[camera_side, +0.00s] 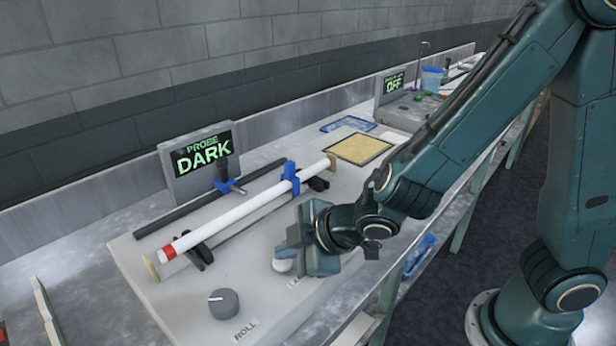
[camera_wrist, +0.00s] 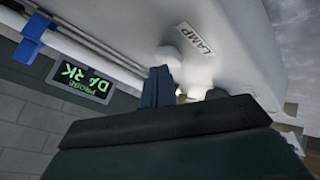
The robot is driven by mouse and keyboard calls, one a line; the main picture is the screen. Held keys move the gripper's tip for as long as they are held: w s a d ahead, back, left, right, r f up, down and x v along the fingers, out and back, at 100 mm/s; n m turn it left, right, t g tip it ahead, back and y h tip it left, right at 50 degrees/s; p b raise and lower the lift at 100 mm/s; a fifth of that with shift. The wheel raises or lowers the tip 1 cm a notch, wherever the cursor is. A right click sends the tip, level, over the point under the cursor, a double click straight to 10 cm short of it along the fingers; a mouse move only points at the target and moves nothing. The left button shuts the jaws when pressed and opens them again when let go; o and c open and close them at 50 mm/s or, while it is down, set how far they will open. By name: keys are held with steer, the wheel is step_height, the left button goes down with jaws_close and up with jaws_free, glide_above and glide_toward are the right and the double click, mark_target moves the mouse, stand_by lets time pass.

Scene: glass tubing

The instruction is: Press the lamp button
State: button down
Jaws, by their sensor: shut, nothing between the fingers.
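The lamp button is a white dome (camera_side: 283,265) on the top of the pale bench unit (camera_side: 190,290), beside a partly hidden label. In the wrist view the white button (camera_wrist: 168,56) sits by the LAMP label (camera_wrist: 197,40). My gripper (camera_side: 281,250) is low over the unit, right at the button, and covers part of it in the side view. In the wrist view its shut, empty fingers (camera_wrist: 160,72) point at the button's edge. I cannot tell whether they touch it. The probe display (camera_side: 205,152) reads DARK in green.
A white tube (camera_side: 235,215) with a red end lies across supports with blue clamps, behind the button. A grey ROLL knob (camera_side: 223,303) stands to the front left. A tan pad (camera_side: 358,149) and a second display (camera_side: 394,83) reading OFF are farther back.

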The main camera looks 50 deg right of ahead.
mark_target(289, 264)
steer(key=shift+r, duration=0.35)
steer(key=shift+r, duration=3)
steer(key=s+d+r+m+g+h, duration=0.1)
steer(key=s+d+r+m, duration=0.25)
steer(key=d, duration=0.25)
steer(key=s+d+r+m+g, duration=0.1)
steer(key=s+d+r+m, duration=0.1)
steer(key=s+d+m, duration=0.3)
steer(key=s+d+r+m+g+h, duration=0.1)
steer(key=s+d+r+m, duration=0.1)
steer(key=s+d, duration=0.4)
steer(key=s+m, duration=0.1)
steer(key=s, duration=0.3)
steer(key=shift+d+r, duration=0.15)
steer(key=shift+d, duration=0.2)
